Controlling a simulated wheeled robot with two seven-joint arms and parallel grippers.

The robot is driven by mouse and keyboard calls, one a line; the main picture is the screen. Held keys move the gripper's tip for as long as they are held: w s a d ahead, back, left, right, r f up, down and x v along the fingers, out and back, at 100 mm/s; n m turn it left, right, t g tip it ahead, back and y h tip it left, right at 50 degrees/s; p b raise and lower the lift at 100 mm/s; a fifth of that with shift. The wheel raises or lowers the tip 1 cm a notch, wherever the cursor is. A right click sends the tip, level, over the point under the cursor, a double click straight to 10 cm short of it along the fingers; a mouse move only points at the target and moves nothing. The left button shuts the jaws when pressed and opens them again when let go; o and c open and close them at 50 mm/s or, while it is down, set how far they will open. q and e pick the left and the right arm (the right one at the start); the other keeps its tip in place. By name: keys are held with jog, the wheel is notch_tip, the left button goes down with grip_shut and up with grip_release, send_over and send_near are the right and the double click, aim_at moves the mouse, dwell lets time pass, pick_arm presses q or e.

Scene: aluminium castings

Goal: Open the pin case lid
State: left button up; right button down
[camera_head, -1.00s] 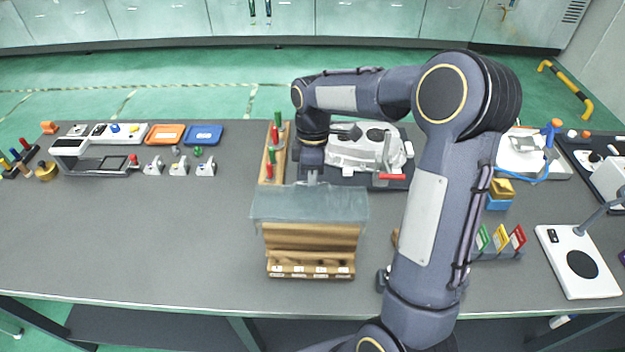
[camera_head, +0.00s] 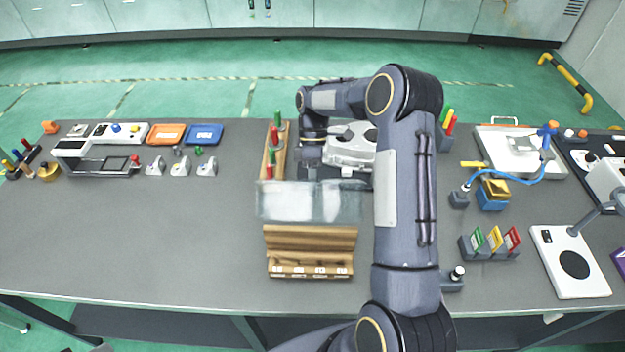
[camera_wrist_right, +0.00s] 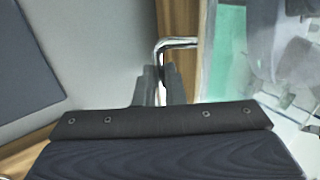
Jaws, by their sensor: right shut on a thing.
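The pin case (camera_head: 310,243) is a stepped wooden block with labels along its front, at mid table in the head view. Its clear lid (camera_head: 312,203) stands raised along the case's back side, with the wooden steps exposed in front. My right gripper (camera_head: 307,174) is just behind the lid's upper edge; its fingertips are hard to make out there. In the right wrist view its two dark fingers (camera_wrist_right: 160,84) are shut on a bent metal handle (camera_wrist_right: 178,42). The left gripper is not in view.
A wooden rack (camera_head: 268,160) with red and green pegs stands just behind the case, left of my right arm. A silver casting (camera_head: 350,150) lies behind, partly hidden by that arm. A coloured card holder (camera_head: 490,245) is at right.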

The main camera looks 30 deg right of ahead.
jog(key=shift+w+d, duration=0.15)
jog(key=shift+d, duration=0.05)
jog(key=c, duration=1.9)
grip_release()
jog(key=shift+c, duration=0.2)
jog(key=o, duration=0.4)
jog(key=shift+w+f, duration=0.15)
jog(key=shift+f, duration=0.05)
jog(key=shift+o, duration=0.2)
jog(key=shift+r, duration=0.1)
jog(key=b+v, duration=0.1)
jog(key=v, duration=0.6)
jog(key=shift+r+b, duration=0.3)
jog(key=shift+b, duration=0.1)
jog(key=shift+w+d, duration=0.1)
jog(key=shift+w, duration=0.05)
jog(key=shift+c, duration=0.2)
